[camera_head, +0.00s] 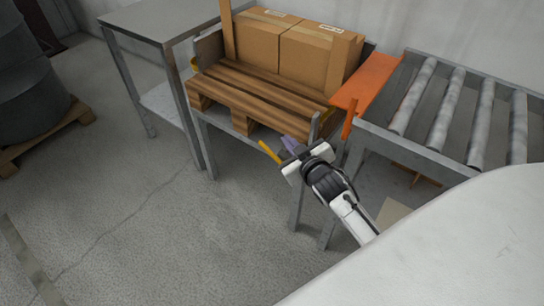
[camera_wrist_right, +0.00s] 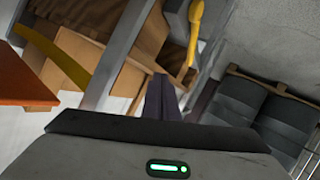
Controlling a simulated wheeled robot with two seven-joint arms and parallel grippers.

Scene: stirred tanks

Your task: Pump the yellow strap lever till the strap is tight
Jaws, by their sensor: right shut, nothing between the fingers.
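The yellow lever (camera_head: 268,152) shows as a short bar at the front of the pallet stand, just left of my right gripper (camera_head: 289,144). In the right wrist view the yellow lever (camera_wrist_right: 195,32) hangs near the top, rounded at its end, beyond the fingertips and to their right. The purple fingers of my right gripper (camera_wrist_right: 162,98) are together and hold nothing; a gap shows between them and the lever. The strap cannot be made out for certain. My left gripper is not in view.
Two cardboard boxes (camera_head: 285,48) stand on a wooden pallet (camera_head: 250,92) on a metal stand. An orange plate (camera_head: 366,80) and a roller conveyor (camera_head: 450,105) are at right. A grey table (camera_head: 165,20) is at left. Floor in front is clear.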

